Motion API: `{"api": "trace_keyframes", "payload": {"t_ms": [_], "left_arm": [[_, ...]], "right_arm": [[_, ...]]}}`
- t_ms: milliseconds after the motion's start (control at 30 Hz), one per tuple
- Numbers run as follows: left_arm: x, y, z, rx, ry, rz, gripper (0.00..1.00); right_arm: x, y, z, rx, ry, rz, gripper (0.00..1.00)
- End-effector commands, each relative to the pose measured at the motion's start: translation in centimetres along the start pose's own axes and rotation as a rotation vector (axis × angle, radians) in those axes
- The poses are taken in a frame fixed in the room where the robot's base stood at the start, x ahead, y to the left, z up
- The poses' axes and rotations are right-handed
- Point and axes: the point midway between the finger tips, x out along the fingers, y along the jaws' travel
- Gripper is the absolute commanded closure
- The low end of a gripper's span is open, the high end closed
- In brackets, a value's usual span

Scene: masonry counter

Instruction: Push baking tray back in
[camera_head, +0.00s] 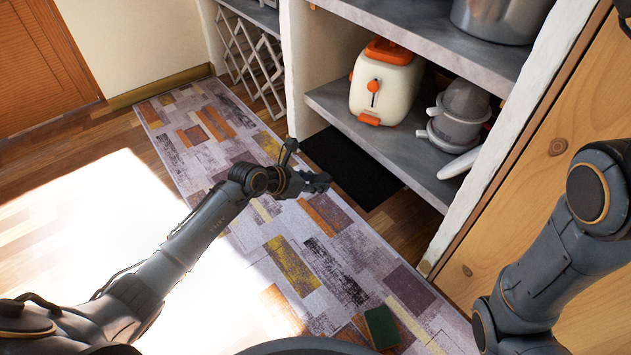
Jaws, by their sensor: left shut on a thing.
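The baking tray (355,165) is a flat black sheet low down in the bottom opening of the masonry counter, under the grey shelf. Its front edge shows at the opening, and its back part is hidden by the shelf. My left gripper (322,181) is at the tray's front edge, shut on it; the fingertips are small and dark, so the exact contact is hard to see. My right gripper is out of view; only links of my right arm show at the right.
On the grey shelf (330,100) stand a cream and orange toaster (385,88) and a grey juicer (458,115). A metal pot (498,18) is above. A wooden panel (560,130) is at right. A patterned rug (300,250) carries a green block (381,327).

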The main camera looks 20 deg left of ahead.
Motion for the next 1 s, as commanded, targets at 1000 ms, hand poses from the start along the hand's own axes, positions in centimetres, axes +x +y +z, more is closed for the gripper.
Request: {"api": "trace_keyframes", "payload": {"t_ms": [1000], "left_arm": [[1.6, 0.0, 2.5, -0.001, -0.009, 0.001, 1.00]], "right_arm": [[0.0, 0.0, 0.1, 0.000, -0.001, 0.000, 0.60]]}}
